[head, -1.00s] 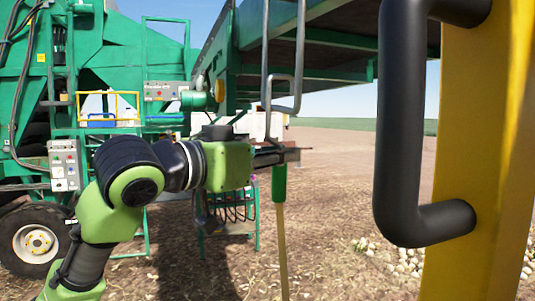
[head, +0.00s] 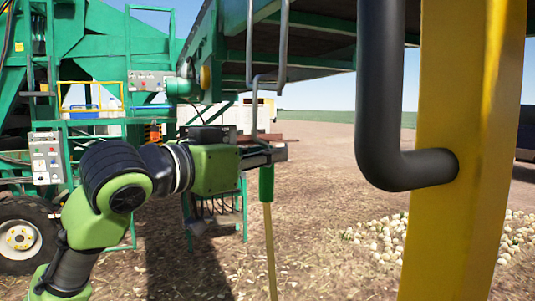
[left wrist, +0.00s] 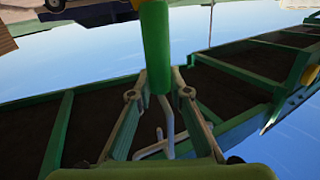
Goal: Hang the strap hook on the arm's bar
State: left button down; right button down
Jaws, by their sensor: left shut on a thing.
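My left gripper (head: 280,153) is shut on the strap hook's green handle (head: 266,183), just right of its arm's end. A yellowish strap or rod (head: 270,245) runs down from the handle towards the ground. A thin grey hook rises above the gripper. The left wrist view shows the green handle (left wrist: 156,45) between the fingers of my left gripper (left wrist: 158,93), with the bent grey hook (left wrist: 169,130) beyond it. A grey bar (head: 284,35) hangs from the green elevator arm (head: 318,38). Bar and hook overlap in the head view; I cannot tell whether they touch.
A yellow post (head: 465,170) with a black handle (head: 380,95) stands close on the right. The green machine (head: 100,45) with a control box (head: 46,158) is at the left. Pale onions (head: 385,238) lie on the open ground at the right.

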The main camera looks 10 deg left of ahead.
pick_arm(q)
jog(key=c, duration=1.8)
grip_release()
